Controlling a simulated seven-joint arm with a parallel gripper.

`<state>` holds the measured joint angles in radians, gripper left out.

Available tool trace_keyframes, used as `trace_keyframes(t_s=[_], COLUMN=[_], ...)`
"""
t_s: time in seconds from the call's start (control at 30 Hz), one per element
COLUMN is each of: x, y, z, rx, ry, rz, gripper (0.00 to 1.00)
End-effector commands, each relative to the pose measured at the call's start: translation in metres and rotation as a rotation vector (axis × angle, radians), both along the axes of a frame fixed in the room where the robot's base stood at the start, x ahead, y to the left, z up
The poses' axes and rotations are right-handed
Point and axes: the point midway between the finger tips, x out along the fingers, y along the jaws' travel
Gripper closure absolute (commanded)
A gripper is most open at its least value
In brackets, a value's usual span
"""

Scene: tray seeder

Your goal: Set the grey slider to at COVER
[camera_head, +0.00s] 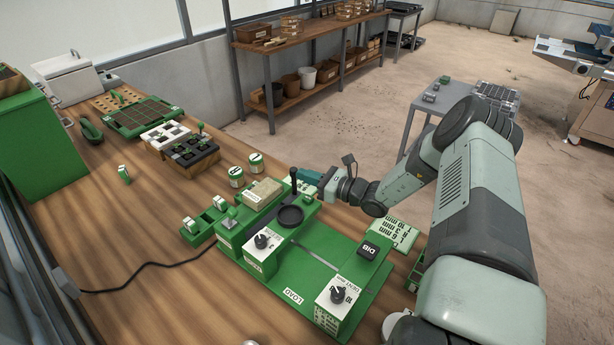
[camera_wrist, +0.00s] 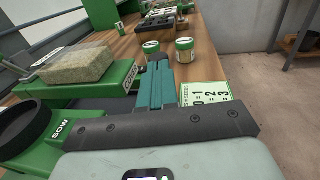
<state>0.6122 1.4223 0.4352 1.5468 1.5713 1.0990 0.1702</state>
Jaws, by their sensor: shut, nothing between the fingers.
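The green tray seeder (camera_head: 335,262) stands on the wooden bench, with a LOAD label at its front edge. In the wrist view a SOW label (camera_wrist: 61,129) and a COVER label (camera_wrist: 130,77) mark its green blocks. A dark grey flat strip (camera_wrist: 92,103) shows between these blocks; I cannot tell if it is the grey slider.
A black round funnel (camera_head: 290,215) and a tan block (camera_head: 263,192) sit on the seeder. Two dial blocks (camera_head: 262,241) and a DIB block (camera_head: 368,250) stand on it. Two labelled jars (camera_head: 236,176) are behind. A number card (camera_wrist: 205,93) lies right of my fingers.

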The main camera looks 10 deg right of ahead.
Motion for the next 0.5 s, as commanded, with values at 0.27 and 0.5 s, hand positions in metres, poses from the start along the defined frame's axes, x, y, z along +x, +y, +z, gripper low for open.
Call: trace_keyframes(t_s=[0.27,0.5], x=[-0.027,-0.060], y=[-0.041,-0.085], z=[0.002,0.004], rx=[-0.001,-0.001], ry=[-0.001,-0.001], rz=[-0.005,-0.004], gripper=[1.00,1.00])
